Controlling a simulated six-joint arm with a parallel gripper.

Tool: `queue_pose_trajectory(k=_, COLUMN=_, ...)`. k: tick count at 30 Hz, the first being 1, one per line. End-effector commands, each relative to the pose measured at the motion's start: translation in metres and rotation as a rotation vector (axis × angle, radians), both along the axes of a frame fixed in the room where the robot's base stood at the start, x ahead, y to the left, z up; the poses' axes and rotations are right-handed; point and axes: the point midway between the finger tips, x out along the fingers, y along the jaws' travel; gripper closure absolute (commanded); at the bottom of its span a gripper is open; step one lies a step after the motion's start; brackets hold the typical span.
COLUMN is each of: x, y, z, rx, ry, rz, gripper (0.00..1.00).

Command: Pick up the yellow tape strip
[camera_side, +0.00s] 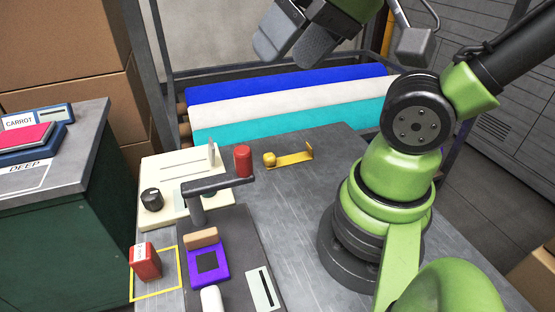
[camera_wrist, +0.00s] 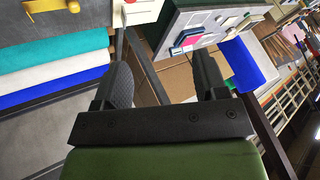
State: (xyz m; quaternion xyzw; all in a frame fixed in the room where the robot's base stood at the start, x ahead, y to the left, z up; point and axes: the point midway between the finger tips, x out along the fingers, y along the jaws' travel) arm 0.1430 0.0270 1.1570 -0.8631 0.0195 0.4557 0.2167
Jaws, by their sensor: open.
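The yellow tape strip (camera_side: 291,158) lies on the grey table, right of the red cylinder. It has a rounded roll at its left end and a small upright tab at its right end. In the wrist view, part of a yellow piece (camera_wrist: 52,6) shows at the top left, cut off by the frame edge. My gripper (camera_side: 284,56) is high above the far side of the table, over the felt rolls and well apart from the strip. In the wrist view its two dark fingers (camera_wrist: 163,62) are spread with nothing between them.
Blue, white and teal felt rolls (camera_side: 290,100) lie behind the table. A red cylinder (camera_side: 243,161) stands just left of the strip. A dark T-shaped post (camera_side: 217,187), cream board (camera_side: 165,213), red box (camera_side: 145,262) and purple block (camera_side: 208,265) are further left. Bare table lies in front of the strip.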

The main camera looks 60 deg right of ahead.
Motion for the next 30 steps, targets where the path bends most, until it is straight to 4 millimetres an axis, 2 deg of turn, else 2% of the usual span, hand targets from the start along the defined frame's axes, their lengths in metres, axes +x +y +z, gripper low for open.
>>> queue_pose_trajectory(k=4, x=0.001, y=0.000, z=0.000, rx=-0.004, ry=0.002, rz=0.002, gripper=0.34)
queue_pose_trajectory(k=7, x=0.008, y=-0.005, z=-0.002, rx=-0.041, ry=0.020, rz=0.024, gripper=0.34)
queue_pose_trajectory(k=11, x=0.032, y=-0.020, z=-0.012, rx=-0.158, ry=0.081, rz=0.105, gripper=0.34)
queue_pose_trajectory(k=14, x=0.057, y=-0.039, z=-0.028, rx=-0.270, ry=0.149, rz=0.216, gripper=0.34)
queue_pose_trajectory(k=18, x=0.085, y=-0.071, z=-0.059, rx=-0.397, ry=0.249, rz=0.399, gripper=0.34)
queue_pose_trajectory(k=22, x=0.103, y=-0.103, z=-0.099, rx=-0.473, ry=0.340, rz=0.595, gripper=0.34)
queue_pose_trajectory(k=27, x=0.110, y=-0.140, z=-0.157, rx=-0.512, ry=0.424, rz=0.852, gripper=0.34)
queue_pose_trajectory(k=30, x=0.108, y=-0.154, z=-0.184, rx=-0.514, ry=0.447, rz=0.971, gripper=0.34)
